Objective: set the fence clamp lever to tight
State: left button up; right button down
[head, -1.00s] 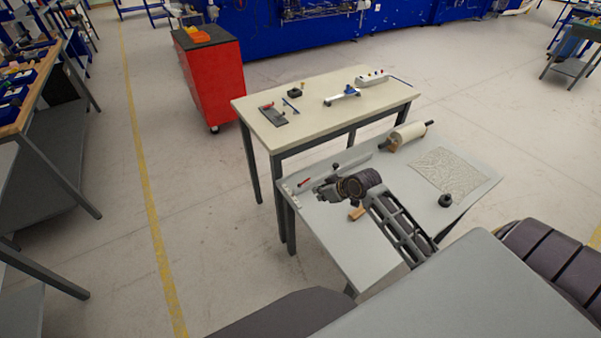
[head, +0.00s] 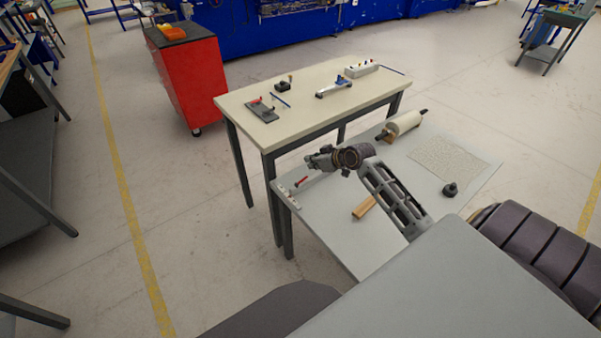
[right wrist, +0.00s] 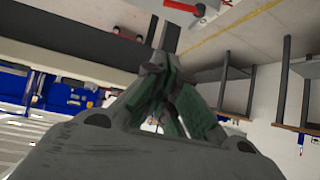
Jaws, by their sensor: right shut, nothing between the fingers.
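The fence clamp lever (head: 301,181) is a small red handle near the left end of the near grey table (head: 330,225). The fence bar beside it is largely hidden behind my right gripper in the head view. My right gripper (head: 311,160) is shut and empty, apart from the lever, up and to its right in the picture. My left gripper is not in view.
A wooden block (head: 364,207), a roller (head: 403,123), a textured sheet (head: 448,160) and a black knob-like piece (head: 450,189) are on the near table. A cream table (head: 310,95) with small fixtures stands behind. A red cabinet (head: 193,80) stands back left.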

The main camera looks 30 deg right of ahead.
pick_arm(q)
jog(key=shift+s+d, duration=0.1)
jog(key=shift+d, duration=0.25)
